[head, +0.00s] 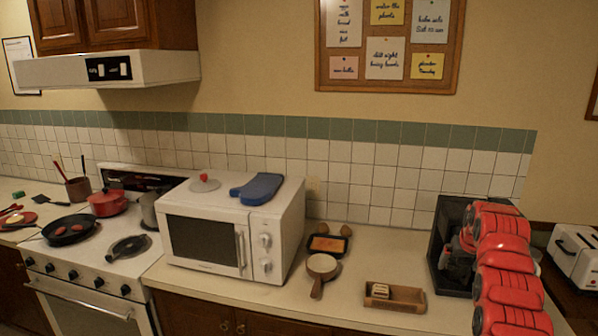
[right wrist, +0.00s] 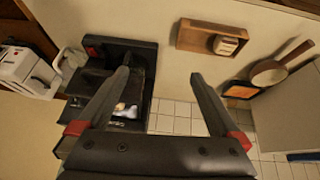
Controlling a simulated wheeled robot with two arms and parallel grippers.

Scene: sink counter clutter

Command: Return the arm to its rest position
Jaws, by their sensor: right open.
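I cannot tell whether the finger touches the rack. My left arm and gripper are not in view.
A microwave (head: 205,240) stands further left. A white toaster (head: 574,255) stands at far right.

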